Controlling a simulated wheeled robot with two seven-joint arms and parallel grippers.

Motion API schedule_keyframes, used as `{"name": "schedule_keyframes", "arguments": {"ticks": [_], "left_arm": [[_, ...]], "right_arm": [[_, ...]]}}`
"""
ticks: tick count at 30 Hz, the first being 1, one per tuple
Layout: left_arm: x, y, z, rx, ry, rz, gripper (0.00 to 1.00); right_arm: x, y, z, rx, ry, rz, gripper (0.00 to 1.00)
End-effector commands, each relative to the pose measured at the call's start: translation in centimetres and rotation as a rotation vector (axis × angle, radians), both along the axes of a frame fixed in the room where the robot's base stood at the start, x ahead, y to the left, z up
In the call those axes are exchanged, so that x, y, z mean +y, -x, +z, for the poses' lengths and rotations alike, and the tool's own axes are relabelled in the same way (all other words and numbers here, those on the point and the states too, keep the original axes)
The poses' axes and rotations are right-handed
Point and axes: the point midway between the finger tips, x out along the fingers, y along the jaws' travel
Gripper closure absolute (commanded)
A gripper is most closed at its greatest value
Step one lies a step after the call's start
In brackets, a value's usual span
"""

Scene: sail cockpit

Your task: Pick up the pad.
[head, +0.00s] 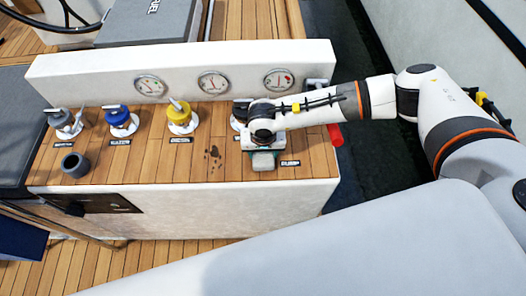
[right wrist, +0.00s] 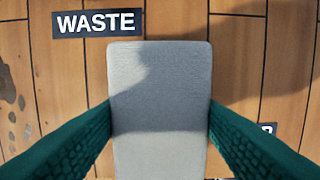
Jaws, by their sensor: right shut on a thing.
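The pad (right wrist: 160,90) is a light grey rounded block on the wooden deck top. In the right wrist view it lies between the two green fingers of my right gripper (right wrist: 160,130), which touch its sides. In the head view my right gripper (head: 263,152) points down over the pad (head: 263,161), and only the pad's near end shows below it. Whether the pad rests on the wood or is just off it, I cannot tell. My left gripper is not in view.
Grey, blue (head: 118,116) and yellow (head: 178,110) valves stand left on the wooden top (head: 150,165), with a dark cup (head: 75,164) in front. Dark spots (head: 214,157) mark the wood. Three gauges (head: 213,82) line the back wall. A red cylinder (head: 335,135) is at the right edge.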

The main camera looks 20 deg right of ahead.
Motion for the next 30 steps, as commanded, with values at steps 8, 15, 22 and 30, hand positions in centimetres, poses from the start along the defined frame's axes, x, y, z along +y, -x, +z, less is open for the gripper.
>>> {"name": "schedule_keyframes", "arguments": {"ticks": [8,15,22,30], "left_arm": [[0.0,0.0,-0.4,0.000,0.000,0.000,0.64],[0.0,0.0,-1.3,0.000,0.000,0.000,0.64],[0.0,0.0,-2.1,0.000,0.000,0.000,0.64],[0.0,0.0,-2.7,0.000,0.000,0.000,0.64]], "right_arm": [[0.0,-0.1,2.4,-0.004,-0.003,0.000,0.66],[0.0,-0.1,7.4,-0.006,-0.002,0.001,0.66],[0.0,-0.1,12.7,-0.006,-0.002,0.001,0.66],[0.0,-0.1,17.0,-0.004,-0.002,0.000,0.66]]}}
